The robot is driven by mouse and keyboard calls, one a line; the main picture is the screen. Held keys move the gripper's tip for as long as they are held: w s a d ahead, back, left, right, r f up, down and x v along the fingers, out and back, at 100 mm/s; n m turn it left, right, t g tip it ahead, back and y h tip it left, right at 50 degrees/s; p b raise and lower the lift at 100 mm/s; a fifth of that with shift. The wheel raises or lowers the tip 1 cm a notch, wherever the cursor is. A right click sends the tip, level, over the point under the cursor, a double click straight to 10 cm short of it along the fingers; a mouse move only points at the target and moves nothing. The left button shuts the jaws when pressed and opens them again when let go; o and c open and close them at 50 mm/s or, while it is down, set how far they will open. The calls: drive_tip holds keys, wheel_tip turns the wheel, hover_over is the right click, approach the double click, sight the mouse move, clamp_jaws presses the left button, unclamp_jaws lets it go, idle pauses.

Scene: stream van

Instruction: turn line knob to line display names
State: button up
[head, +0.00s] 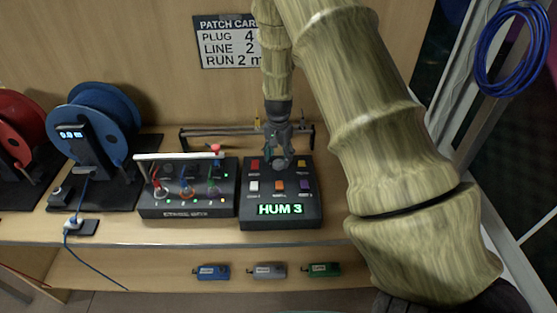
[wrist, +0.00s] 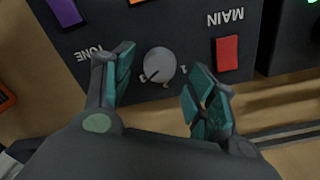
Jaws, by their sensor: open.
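The line knob (wrist: 160,64) is a round grey dial in the wrist view, on a dark control box (head: 247,215). Its dark pointer mark faces lower left, close to a numeral that looks like an upside-down 3; a 1 is to the right. My gripper (wrist: 160,72) is open, with one teal-padded finger on each side of the knob and gaps visible. In the head view my gripper (head: 279,158) is over the back middle of the box and largely hides the knob. The box's green-lit display (head: 281,209) reads HUM 3.
Coloured buttons sit near the knob, including a red one (wrist: 228,53) labelled MAIN. A patch card (head: 220,48) reads PLUG 4, LINE 2, RUN 2 m. A second box with cables (head: 188,207) stands at left, beyond it a blue reel (head: 105,115). A rail (head: 210,132) runs behind.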

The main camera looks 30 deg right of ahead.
sight(279, 162)
wheel_tip(279, 162, up, 10)
idle(0.4)
idle(0.4)
